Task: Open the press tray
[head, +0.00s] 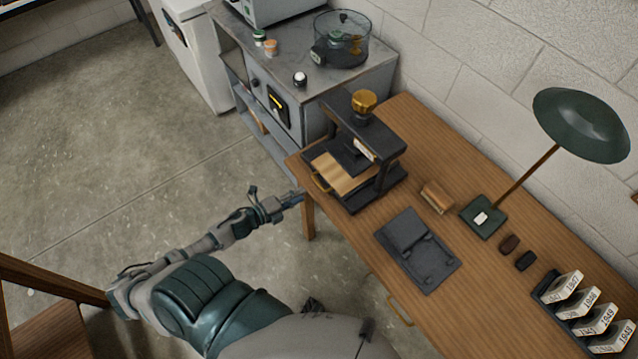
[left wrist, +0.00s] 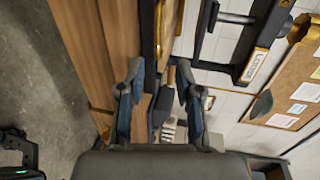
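The press (head: 385,150) is a dark frame with a brass knob on top, standing at the far left end of the wooden table. Its tray (head: 345,172) has a wood-coloured top and a brass handle (head: 320,183) at the front left. The tray sits within the press base. My left gripper (head: 296,198) is just off the table's edge, a little short of the handle. In the left wrist view the left gripper (left wrist: 160,92) has its fingers apart with nothing held between them. The press frame (left wrist: 262,45) shows there at upper right. My right gripper does not show.
On the table (head: 345,228) lie a dark hinged case (head: 418,250), a small wooden block (head: 437,196), a green lamp (head: 580,124) and a rack of year-marked cards (head: 590,315). A grey cabinet (head: 300,90) adjoins behind. Floor left of the table is clear.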

